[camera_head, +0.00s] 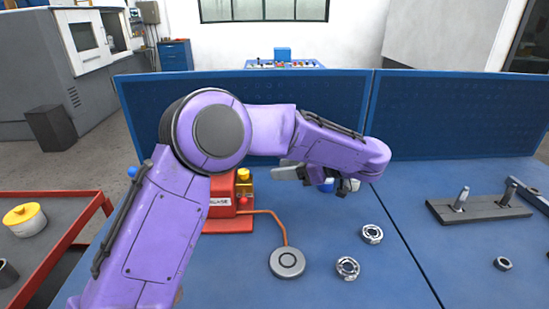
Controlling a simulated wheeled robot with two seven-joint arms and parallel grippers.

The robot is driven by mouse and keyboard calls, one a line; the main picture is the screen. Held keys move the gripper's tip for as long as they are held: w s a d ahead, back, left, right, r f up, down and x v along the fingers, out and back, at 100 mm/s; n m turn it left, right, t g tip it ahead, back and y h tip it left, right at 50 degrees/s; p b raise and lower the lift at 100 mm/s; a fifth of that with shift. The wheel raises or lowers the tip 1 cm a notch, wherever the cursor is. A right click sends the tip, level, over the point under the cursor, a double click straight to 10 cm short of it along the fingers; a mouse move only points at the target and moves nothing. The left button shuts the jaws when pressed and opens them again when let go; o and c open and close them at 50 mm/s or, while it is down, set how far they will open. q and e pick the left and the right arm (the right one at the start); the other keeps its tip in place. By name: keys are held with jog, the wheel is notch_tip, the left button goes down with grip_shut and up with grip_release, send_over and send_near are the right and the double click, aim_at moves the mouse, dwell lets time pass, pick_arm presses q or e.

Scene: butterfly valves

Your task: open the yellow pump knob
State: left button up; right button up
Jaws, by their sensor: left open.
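A red pump unit (222,208) with a partly hidden white label stands on the blue table, partly behind my left arm. A small yellow knob (243,174) shows at its upper right, with another yellow part just below it. My purple left arm crosses above the pump and bends to the right. My left gripper (282,172) hangs below the wrist, with grey fingers toward the left. It is open, to the right of the yellow knob and apart from it in the picture. The arm hides part of the pump. My right gripper is not in view.
An orange hose runs from the pump to a round grey disc (287,262). Metal rings (347,268) lie nearby. A dark block with upright pins (478,208) is at right. A blue panel (455,115) closes the table's back. A red-edged cart (60,240) with a yellow pot (24,218) is at left.

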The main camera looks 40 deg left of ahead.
aim_at(247, 172)
pick_arm(q)
jog(key=p+x, duration=0.1)
jog(key=x, duration=0.9)
jog(key=shift+s+a, duration=0.15)
jog(key=shift+s, duration=0.05)
jog(key=shift+s+a+r, duration=0.1)
jog(key=shift+s, duration=0.15)
jog(key=c, duration=0.8)
